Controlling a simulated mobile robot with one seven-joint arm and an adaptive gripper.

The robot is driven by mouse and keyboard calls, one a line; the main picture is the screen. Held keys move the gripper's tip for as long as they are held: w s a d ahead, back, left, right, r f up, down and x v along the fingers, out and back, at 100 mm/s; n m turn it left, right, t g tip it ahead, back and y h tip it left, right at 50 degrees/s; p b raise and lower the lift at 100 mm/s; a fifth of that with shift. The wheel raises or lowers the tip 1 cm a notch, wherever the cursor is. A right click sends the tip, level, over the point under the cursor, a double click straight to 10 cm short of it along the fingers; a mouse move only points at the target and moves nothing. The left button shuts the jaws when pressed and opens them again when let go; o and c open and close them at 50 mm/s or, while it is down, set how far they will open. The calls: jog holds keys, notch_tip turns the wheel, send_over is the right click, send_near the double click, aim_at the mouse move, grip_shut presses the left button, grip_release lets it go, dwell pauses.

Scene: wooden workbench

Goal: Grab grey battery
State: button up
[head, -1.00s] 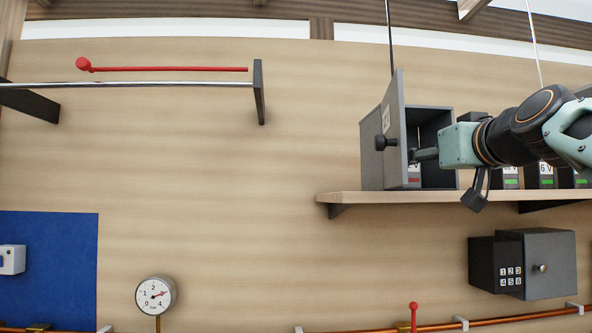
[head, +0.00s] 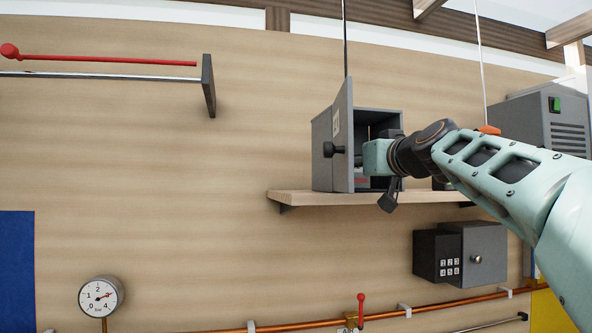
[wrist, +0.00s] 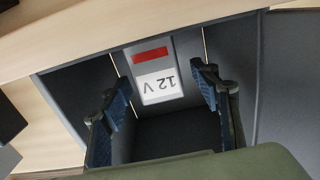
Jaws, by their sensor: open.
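The grey battery (wrist: 157,75), with a red stripe and a "12 V" label, stands inside an open grey box (wrist: 75,95). In the wrist view it appears upside down, between and beyond my open fingers (wrist: 162,80). A gap shows on each side of it, and the fingers do not appear to hold it. In the head view the box (head: 322,150) sits on a wooden shelf, its door (head: 344,120) swung open. My gripper reaches into its opening; the fingertips are mostly hidden there. A sliver of the battery's red stripe (head: 361,180) shows below the gripper.
The shelf (head: 300,196) runs under the box. The open door with its black knob (head: 334,149) stands close left of my gripper. A second grey safe (head: 475,255) is below, and a grey machine (head: 550,120) at right.

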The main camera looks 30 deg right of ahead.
jog(key=shift+c, duration=0.3)
jog(key=c, duration=1.2)
jog(key=shift+c, duration=1)
jog(key=shift+r, duration=0.15)
